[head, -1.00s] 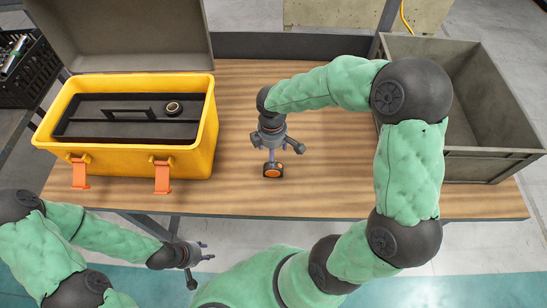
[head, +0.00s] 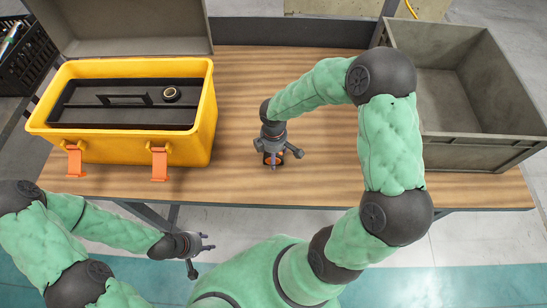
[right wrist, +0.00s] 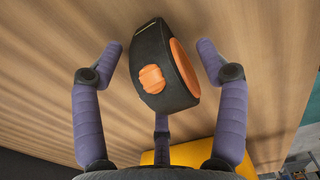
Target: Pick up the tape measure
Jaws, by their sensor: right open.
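The tape measure (right wrist: 160,68), black with orange parts, stands on the wooden table. In the head view only a bit of the tape measure (head: 274,155) shows, as my right gripper (head: 273,163) covers most of it from above. In the right wrist view my right gripper (right wrist: 160,60) is open, with its purple fingers on both sides of the tape measure and gaps left between. My left gripper (head: 208,242) is empty, off the table's front edge at the lower left, with its fingers apart.
An open yellow toolbox (head: 205,125) with a dark tray and a roll of tape (head: 170,94) stands on the left of the table (head: 320,180). A grey bin (head: 470,146) stands on the right. A black crate (head: 30,65) is at the far left.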

